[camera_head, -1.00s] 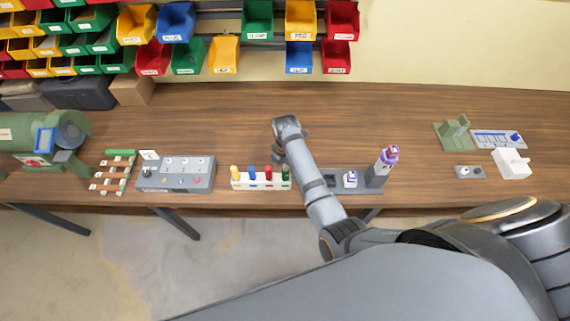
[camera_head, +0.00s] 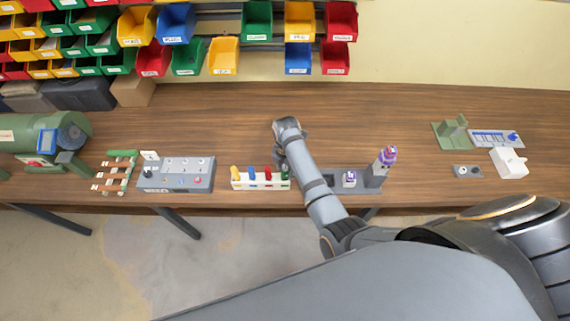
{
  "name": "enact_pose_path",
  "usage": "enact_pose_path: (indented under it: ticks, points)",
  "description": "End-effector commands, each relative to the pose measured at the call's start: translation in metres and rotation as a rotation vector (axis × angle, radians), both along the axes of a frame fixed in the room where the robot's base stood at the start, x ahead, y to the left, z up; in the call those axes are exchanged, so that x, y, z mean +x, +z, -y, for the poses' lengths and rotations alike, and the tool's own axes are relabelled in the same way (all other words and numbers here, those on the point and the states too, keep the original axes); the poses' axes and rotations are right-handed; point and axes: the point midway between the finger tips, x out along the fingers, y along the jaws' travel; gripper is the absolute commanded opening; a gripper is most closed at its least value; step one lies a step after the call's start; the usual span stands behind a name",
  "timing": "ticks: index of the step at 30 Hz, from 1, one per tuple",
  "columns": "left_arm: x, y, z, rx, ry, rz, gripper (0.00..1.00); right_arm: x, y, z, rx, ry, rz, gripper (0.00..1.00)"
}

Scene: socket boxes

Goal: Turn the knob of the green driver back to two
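A white rack (camera_head: 262,184) near the front edge of the table holds several upright drivers. The green driver (camera_head: 285,173) stands at its right end, beside a red driver (camera_head: 269,172), a blue driver (camera_head: 252,172) and a yellow driver (camera_head: 236,173). The number on the green driver's knob is too small to read. My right gripper (camera_head: 280,156) is just above and behind the green driver, pointing down. My own wrist hides most of its fingers, so I cannot tell whether it is open or touches the driver. My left gripper is out of view.
A grey box with several buttons (camera_head: 181,189) stands left of the rack. A grey station (camera_head: 374,175) with a purple-topped post stands close to the right of my forearm. Green and white fixtures are at far right. The table behind the rack is clear.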

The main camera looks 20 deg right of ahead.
Motion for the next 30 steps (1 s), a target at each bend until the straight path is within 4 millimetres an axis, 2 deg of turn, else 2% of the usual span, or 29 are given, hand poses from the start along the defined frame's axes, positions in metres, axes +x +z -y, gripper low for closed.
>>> enact_pose_path:
  ticks: [1,6,11,19,30]
  points:
    - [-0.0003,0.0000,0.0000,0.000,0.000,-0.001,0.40,0.0000,0.0000,0.0000,0.000,0.000,0.000,0.34]
    - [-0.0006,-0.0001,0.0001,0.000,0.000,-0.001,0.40,-0.0003,-0.0002,0.0000,0.000,0.000,-0.001,0.14]
    - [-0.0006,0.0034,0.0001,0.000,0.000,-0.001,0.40,-0.0009,0.0012,0.0001,-0.001,0.042,-0.003,0.14]
    - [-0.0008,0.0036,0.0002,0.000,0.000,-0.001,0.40,-0.0014,-0.0012,0.0001,-0.010,0.463,-0.004,0.15]
    - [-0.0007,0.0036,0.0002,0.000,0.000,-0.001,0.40,-0.0023,-0.0019,-0.0001,-0.011,0.544,-0.006,0.15]
